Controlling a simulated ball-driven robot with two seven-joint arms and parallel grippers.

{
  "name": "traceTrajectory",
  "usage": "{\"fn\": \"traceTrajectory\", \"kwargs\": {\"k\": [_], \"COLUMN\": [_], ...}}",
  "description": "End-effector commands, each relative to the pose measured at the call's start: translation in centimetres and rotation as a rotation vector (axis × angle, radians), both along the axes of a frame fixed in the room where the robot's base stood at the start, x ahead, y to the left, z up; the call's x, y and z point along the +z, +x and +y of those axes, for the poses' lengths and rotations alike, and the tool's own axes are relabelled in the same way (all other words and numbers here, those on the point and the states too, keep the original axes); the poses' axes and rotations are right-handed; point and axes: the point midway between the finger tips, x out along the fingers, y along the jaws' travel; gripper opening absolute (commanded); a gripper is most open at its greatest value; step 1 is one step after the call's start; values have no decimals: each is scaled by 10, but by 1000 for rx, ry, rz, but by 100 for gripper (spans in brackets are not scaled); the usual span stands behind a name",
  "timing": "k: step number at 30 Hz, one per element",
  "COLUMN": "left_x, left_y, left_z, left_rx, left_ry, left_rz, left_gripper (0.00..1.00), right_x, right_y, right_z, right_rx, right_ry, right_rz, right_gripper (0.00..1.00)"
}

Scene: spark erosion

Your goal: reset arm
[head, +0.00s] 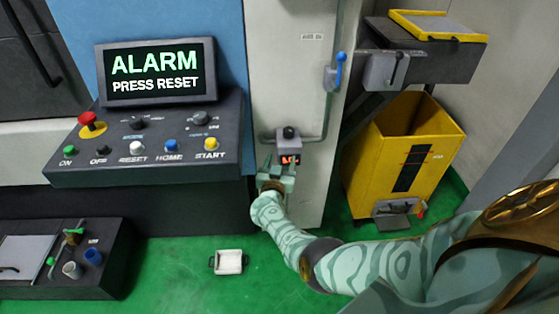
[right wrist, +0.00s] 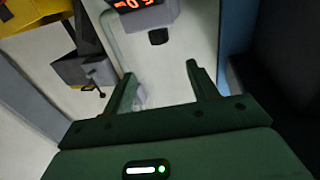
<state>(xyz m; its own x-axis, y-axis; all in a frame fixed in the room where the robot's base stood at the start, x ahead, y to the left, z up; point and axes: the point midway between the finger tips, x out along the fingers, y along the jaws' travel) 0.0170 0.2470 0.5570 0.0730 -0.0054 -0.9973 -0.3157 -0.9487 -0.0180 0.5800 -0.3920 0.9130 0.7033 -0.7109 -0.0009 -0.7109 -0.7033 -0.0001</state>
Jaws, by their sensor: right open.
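My right gripper (head: 280,168) is open, just below a small box with a red digital display (head: 289,160) on the pale column. In the right wrist view, the two fingers of the right gripper (right wrist: 160,74) stand apart with nothing between them. The display box (right wrist: 143,12) is ahead of them at the top, with a dark knob-like part below. The control panel (head: 225,166) is left of the gripper, with a white RESET button (head: 137,148). Its screen (head: 156,72) reads ALARM PRESS RESET. My left gripper is out of view.
A yellow bin (head: 360,165) stands right of the column, under a dark shelf (head: 440,57). A blue-handled lever (head: 339,70) is on the column. A small white tray (head: 229,262) lies on the green floor. A dark bench (head: 112,262) with cups is at lower left.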

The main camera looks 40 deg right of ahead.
Motion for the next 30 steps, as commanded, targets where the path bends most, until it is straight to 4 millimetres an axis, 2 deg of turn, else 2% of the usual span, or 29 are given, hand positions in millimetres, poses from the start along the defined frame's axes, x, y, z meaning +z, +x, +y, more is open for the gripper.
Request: {"fn": "traceTrajectory", "kwargs": {"k": [13, 15, 17, 18, 20, 21, 23, 24, 26, 27, 29, 30], "left_x": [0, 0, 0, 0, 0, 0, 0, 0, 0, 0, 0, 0], "left_y": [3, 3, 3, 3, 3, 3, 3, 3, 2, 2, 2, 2], "left_z": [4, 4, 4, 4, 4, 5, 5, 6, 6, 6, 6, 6], "left_rx": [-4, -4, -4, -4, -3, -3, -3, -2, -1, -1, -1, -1], "left_ry": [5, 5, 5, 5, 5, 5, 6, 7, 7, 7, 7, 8], "left_rz": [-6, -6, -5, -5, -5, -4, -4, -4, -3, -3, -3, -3], "left_gripper": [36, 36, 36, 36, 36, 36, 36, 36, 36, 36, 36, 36], "right_x": [-2, -9, -20, -47, -93, -122, -162, -187, -223, -244, -272, -289], "right_y": [3, 15, 32, 26, 3, -18, -53, -79, -122, -152, -200, -233], "right_z": [3, 18, 48, 69, 95, 107, 122, 129, 137, 141, 145, 147], "right_rx": [24, 117, 272, 381, 497, 552, 616, 648, 686, 707, 733, 748], "right_ry": [47, 115, 175, 209, 250, 273, 299, 313, 330, 337, 344, 347], "right_rz": [-29, -37, -3, 77, 213, 304, 437, 525, 656, 739, 864, 946], "right_gripper": [58, 58, 58, 58, 58, 58, 58, 58, 58, 58, 58, 58]}}
